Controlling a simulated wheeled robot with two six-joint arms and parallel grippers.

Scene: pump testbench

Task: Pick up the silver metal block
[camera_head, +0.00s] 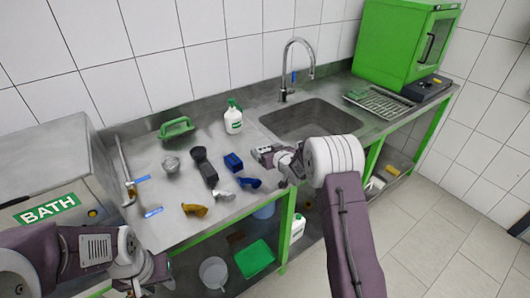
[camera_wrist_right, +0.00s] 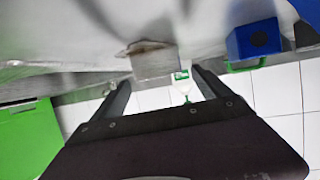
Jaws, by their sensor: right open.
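The silver metal block (camera_wrist_right: 153,64) shows in the right wrist view, ahead of the fingertips and roughly between their lines. It stands on the steel counter, apart from the fingers. In the head view I cannot tell it clearly from my right gripper (camera_head: 264,153), which is low over the counter near the sink's front left corner. That gripper is open and empty; its two dark fingers also show in the right wrist view (camera_wrist_right: 160,82). My left gripper (camera_head: 140,272) is at the lower left in the head view, before the counter, and its fingers are unclear.
A blue block (camera_head: 233,161) lies left of my right gripper, with black parts, a blue part (camera_head: 249,182) and a brass part (camera_head: 194,210) nearby. The sink (camera_head: 310,120) is right, the bath (camera_head: 50,185) left.

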